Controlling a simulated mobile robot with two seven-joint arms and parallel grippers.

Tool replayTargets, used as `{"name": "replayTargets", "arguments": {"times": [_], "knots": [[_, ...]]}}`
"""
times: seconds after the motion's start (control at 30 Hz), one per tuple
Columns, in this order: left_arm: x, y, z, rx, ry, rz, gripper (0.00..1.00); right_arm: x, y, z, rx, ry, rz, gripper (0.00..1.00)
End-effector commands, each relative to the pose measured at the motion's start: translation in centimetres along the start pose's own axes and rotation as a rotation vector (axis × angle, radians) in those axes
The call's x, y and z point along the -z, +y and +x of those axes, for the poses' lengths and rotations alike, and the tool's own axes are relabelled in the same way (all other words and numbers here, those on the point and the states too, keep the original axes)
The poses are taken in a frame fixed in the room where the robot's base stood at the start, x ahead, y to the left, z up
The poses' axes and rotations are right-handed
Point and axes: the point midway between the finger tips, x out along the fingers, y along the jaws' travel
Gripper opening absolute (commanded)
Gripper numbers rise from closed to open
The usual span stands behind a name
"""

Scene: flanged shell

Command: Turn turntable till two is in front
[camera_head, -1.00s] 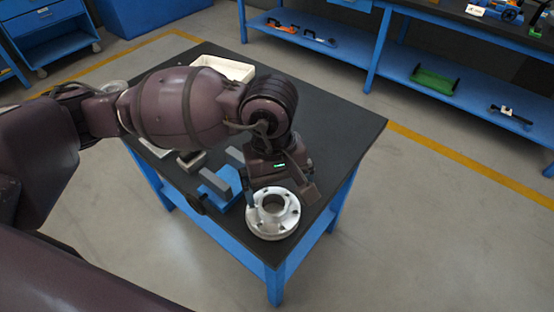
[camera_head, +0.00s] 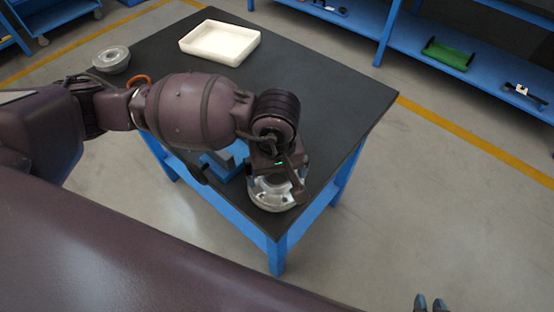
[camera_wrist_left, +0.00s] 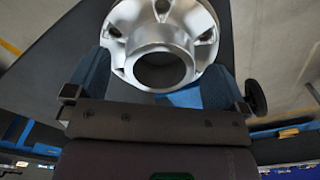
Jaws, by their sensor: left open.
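A silver flanged shell (camera_head: 272,195) with a central hub and holes in its rim sits near the front corner of the dark tabletop. My left gripper (camera_head: 277,180) is over it and hides much of its top. In the left wrist view the gripper's blue fingers (camera_wrist_left: 155,72) are apart, one on each side of the shell's round hub (camera_wrist_left: 162,66). I cannot tell whether they touch it. No turntable or number two can be made out. My right gripper's two fingertips (camera_head: 430,303) show apart at the bottom edge, away from the table.
A blue fixture with a grey block (camera_head: 225,160) stands left of the shell, partly behind my arm. A cream tray (camera_head: 220,42) and a second round metal part (camera_head: 111,59) are at the table's back and left. The tabletop's right side (camera_head: 335,105) is clear.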

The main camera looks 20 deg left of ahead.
Motion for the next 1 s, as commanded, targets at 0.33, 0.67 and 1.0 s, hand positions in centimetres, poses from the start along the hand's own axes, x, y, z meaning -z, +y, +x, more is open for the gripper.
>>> {"name": "replayTargets", "arguments": {"times": [0.33, 0.67, 1.0], "knots": [[-0.01, 0.03, 0.58, -0.001, 0.001, 0.0, 1.0, 0.27, 0.07, 0.0, 0.001, 0.006, -0.005, 0.31], [-0.02, 0.02, 0.58, -0.001, 0.001, 0.0, 0.6, 0.14, 0.35, -0.06, 0.003, 0.004, -0.018, 0.31], [-0.01, 0.01, 0.57, -0.001, 0.0, 0.0, 0.11, -0.04, 0.24, -0.02, 0.002, 0.0, -0.013, 0.31]]}}
